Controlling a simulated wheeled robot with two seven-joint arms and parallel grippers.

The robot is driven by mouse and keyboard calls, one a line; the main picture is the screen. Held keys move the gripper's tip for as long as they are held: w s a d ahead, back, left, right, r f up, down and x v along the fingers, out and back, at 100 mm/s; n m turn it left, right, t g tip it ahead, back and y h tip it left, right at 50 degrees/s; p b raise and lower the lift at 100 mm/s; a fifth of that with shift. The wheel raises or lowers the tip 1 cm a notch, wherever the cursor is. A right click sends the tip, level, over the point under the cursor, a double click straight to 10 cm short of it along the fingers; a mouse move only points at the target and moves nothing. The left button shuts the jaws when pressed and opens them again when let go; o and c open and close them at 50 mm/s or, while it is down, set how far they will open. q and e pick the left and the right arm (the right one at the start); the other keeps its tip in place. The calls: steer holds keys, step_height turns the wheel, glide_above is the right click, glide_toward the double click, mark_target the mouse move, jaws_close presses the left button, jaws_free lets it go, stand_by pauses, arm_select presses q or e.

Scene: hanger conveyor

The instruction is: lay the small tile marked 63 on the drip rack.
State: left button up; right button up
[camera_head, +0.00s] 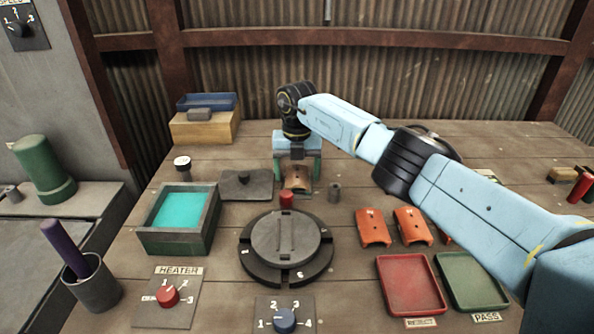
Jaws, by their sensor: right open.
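My right gripper (297,185) points down at the back middle of the table, fingers apart. A brown-orange curved tile (297,177) shows between the fingers; I cannot tell whether they touch it or whether it rests on something. Two orange curved tiles (372,227) (412,225) lie right of centre, and a third (446,239) is mostly hidden by my right arm. Dark marks on them are too small to read, so I cannot tell which is marked 63. I cannot make out the drip rack; the gripper and arm hide part of the back. My left gripper is not in view.
A turntable (285,250) stands front centre, with a red knob (287,198) behind it. A bath of turquoise liquid (183,211) and a dark lid (246,186) are to the left. Red (411,284) and green (470,280) trays lie at the front right. A box (204,124) stands back left.

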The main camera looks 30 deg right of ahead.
mark_target(297, 173)
step_height(297, 173, up, 13)
steer(key=p, duration=0.1)
steer(key=shift+r, duration=0.15)
stand_by(0.5)
steer(key=shift+r, duration=0.1)
